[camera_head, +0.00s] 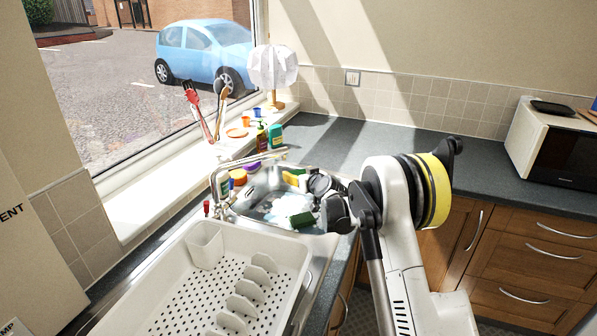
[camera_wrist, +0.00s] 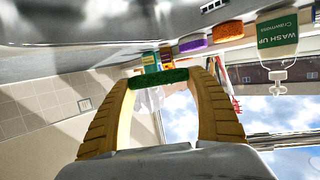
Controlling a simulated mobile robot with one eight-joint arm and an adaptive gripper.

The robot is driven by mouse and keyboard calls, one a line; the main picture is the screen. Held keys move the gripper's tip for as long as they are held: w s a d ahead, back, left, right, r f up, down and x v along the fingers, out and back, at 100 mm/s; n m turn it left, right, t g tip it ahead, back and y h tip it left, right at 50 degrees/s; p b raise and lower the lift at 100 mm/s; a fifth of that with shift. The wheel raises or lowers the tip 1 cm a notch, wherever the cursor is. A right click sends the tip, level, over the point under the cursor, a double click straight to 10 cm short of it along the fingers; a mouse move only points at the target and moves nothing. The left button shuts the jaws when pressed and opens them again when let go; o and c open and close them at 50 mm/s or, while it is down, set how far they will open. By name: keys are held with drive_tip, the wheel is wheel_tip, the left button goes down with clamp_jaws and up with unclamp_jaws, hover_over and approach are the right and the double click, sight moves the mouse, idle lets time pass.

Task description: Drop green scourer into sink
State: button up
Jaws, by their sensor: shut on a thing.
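The green scourer (camera_head: 302,219) is a small dark green block at the tip of my gripper (camera_head: 322,212), over the near right part of the metal sink (camera_head: 259,190) in the head view. In the wrist view the scourer (camera_wrist: 158,79) is pinched between the two tan fingertips of my gripper (camera_wrist: 160,80). The head view does not show clearly how high it is above the sink bottom. The sink holds water or white suds and some dishes.
A white drying rack (camera_head: 200,290) stands left of the sink, and a tap (camera_head: 215,180) rises at its back left. Bottles, including a teal one (camera_head: 276,137), stand behind it. A microwave (camera_head: 550,145) is at the right; the counter (camera_head: 400,145) between is clear.

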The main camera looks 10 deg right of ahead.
wheel_tip(320, 180, down, 3)
drive_tip(key=shift+f+b, duration=0.15)
drive_tip(key=shift+b, duration=0.4)
